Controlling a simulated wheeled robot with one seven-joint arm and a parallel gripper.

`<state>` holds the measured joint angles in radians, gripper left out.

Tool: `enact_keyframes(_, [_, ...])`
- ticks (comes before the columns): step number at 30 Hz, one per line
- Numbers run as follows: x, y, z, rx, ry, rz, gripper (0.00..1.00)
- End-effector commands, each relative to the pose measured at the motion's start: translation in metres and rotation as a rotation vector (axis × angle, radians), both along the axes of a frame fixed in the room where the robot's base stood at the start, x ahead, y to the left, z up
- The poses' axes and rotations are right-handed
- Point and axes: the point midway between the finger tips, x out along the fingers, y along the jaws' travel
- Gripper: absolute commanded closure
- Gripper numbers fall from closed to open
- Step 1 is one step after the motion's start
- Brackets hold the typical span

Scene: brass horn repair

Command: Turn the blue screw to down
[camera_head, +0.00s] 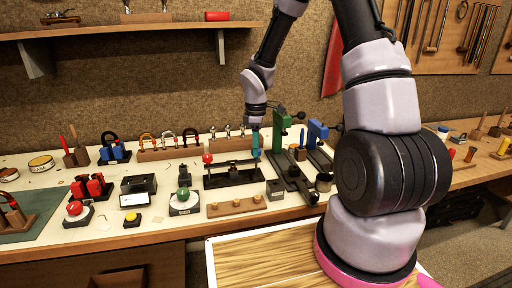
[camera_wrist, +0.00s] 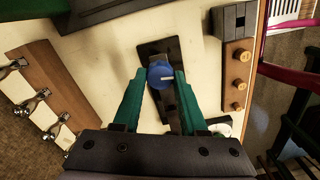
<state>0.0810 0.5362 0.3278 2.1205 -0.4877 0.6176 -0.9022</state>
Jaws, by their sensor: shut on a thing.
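The blue screw (camera_wrist: 160,75) has a round blue head with a pale line on it; the line points to the right in the wrist view. It sits over a dark, narrow fixture (camera_wrist: 151,47) on the pale bench top. My gripper (camera_wrist: 159,76) has green fingers on either side of the screw head and is shut on it. The screw is hard to make out there.
A green press (camera_head: 281,145) and a blue one (camera_head: 317,133) stand close to the right of my gripper. The front bench strip has some free room.

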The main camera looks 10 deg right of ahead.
Motion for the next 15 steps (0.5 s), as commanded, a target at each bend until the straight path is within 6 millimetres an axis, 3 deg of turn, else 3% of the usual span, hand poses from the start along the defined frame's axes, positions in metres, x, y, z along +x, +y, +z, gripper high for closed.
enact_keyframes(15, [0.0013, -0.0001, 0.0010, 0.000, -0.004, 0.155, 1.00])
